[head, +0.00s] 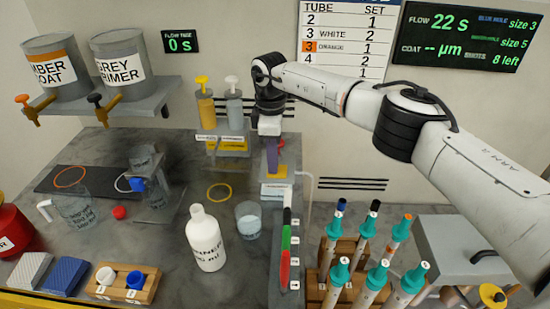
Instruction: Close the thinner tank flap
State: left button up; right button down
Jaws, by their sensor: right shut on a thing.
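My right arm reaches in from the right, and my right gripper (271,140) points down at the back of the bench. It is shut on a purple upright flap (271,157). The flap stands raised above a small pale tank (276,189) with a yellow top part (277,173). The label on the tank is too small to read. The fingertips partly hide the flap's upper edge. A white thinner bottle (206,240) stands upright in front, apart from the tank. My left gripper is not in view.
Rods with teal tops (342,272) stand in a wooden rack at right. Yellow and grey dispensers (205,107) stand behind. A yellow ring (219,192) lies left.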

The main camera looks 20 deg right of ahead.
dwell(0.5)
jog(key=c, duration=1.6)
grip_release()
jog(key=shift+f, duration=0.1)
jog(key=shift+c, duration=0.2)
notch_tip(320, 180, up, 10)
jog(key=b, duration=0.1)
jog(key=shift+a+r, duration=0.2)
jog(key=shift+w, duration=0.1)
